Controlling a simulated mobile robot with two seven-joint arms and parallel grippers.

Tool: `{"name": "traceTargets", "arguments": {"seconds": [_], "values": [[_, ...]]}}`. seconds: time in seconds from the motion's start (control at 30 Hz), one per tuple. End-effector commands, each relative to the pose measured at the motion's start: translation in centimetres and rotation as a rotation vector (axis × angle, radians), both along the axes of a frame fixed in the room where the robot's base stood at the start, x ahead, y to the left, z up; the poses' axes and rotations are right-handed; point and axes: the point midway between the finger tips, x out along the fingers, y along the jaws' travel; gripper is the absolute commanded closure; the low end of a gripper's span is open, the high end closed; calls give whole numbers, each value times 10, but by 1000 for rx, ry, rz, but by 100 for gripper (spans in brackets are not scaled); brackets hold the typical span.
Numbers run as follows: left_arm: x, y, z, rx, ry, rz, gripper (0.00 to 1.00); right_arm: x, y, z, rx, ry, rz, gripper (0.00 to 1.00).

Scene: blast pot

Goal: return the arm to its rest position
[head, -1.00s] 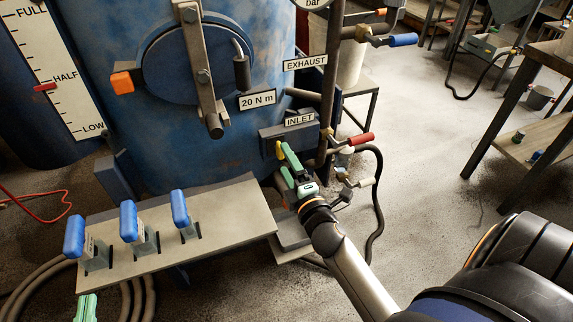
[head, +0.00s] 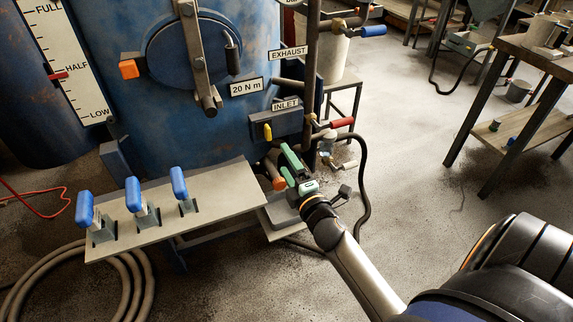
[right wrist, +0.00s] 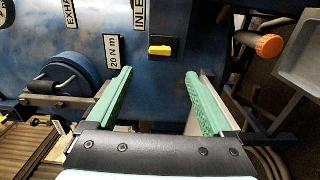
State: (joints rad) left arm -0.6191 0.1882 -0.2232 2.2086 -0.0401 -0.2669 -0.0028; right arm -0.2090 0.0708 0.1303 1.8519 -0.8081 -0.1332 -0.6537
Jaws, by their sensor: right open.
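My right gripper (head: 285,162) is in front of the lower right side of the blue blast pot (head: 190,120). Its two green fingers are spread with nothing between them, which also shows in the right wrist view (right wrist: 157,88). A yellow knob (head: 267,131) on a dark block below the INLET label sits just beyond the fingertips. In the right wrist view the yellow knob (right wrist: 160,51) lies beyond the gap, apart from both fingers. My right arm reaches in from the lower right. My left gripper is not in view.
A shelf (head: 225,193) with three blue-handled levers stands left of the gripper. The red-handled valve (head: 342,123), pipes and a black hose (head: 364,185) are close on its right. A workbench (head: 520,60) stands at the right. Open floor (head: 420,150) lies between.

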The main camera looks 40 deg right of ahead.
Motion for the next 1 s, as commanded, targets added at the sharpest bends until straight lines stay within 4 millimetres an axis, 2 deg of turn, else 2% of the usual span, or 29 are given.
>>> {"name": "traceTargets", "arguments": {"seconds": [0.27, 0.8, 0.87, 0.97, 1.0], "values": [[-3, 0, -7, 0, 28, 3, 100, 1, -2, 0, 0, -1, 1, 15], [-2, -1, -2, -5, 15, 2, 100, 0, 0, -1, 11, 0, 5, 15], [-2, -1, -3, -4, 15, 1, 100, -3, 5, -3, 53, 1, 17, 15], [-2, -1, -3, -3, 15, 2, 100, -19, 30, -11, 238, 8, 65, 15], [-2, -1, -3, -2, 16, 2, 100, -28, 44, -16, 352, 19, 89, 15]]}}
